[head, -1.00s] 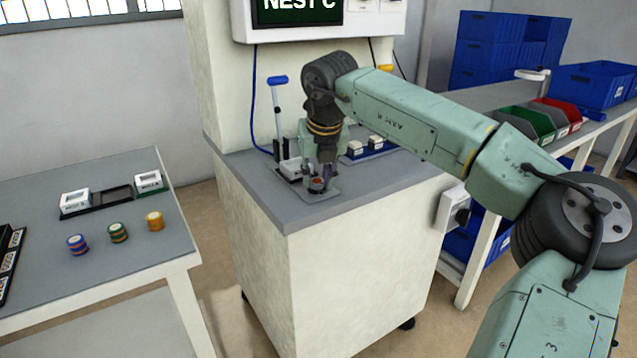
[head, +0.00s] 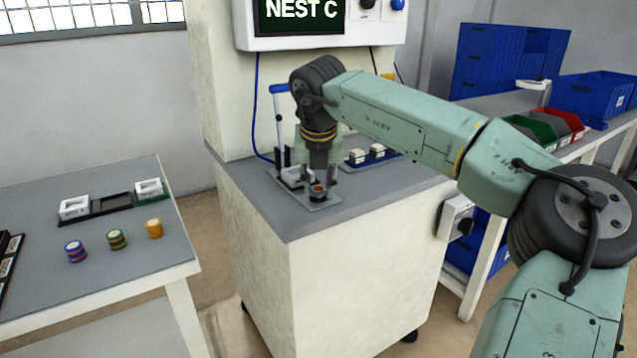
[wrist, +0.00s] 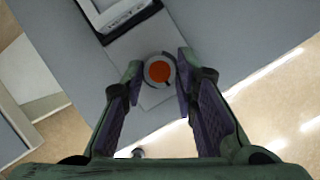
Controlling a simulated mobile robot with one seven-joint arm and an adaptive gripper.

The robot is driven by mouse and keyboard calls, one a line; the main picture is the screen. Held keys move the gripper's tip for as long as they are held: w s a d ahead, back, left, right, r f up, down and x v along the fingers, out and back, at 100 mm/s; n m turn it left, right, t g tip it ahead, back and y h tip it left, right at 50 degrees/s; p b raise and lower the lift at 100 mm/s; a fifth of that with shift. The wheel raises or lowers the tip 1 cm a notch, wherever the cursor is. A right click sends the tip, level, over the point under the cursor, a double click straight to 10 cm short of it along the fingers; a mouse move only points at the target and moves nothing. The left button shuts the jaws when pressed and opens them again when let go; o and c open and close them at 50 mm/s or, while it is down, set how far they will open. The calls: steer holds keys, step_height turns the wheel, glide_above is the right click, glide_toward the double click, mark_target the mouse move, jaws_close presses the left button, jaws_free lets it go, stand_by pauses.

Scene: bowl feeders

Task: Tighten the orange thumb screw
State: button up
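The orange thumb screw (head: 318,188) stands on a small plate (head: 325,203) near the front of the grey bench top. In the wrist view its round orange top (wrist: 160,71) sits inside a pale ring with a dark mark on its rim. My gripper (head: 319,175) points down over the screw. In the wrist view my gripper (wrist: 159,66) is open, its two dark-padded fingers on either side of the screw with narrow gaps. The height of the fingertips against the screw is hard to tell.
A white-framed fixture (head: 292,177) and a blue-handled lever (head: 279,115) stand just behind the screw. A blue tray with pale blocks (head: 372,156) lies to the right. The NEST C display (head: 301,10) hangs above. A side table (head: 100,275) with coloured discs stands left.

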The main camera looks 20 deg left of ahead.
steer(key=o, duration=0.4)
steer(key=shift+r, duration=0.1)
steer(key=v, duration=1.1)
steer(key=shift+s+r, duration=0.2)
steer(key=shift+r, duration=0.15)
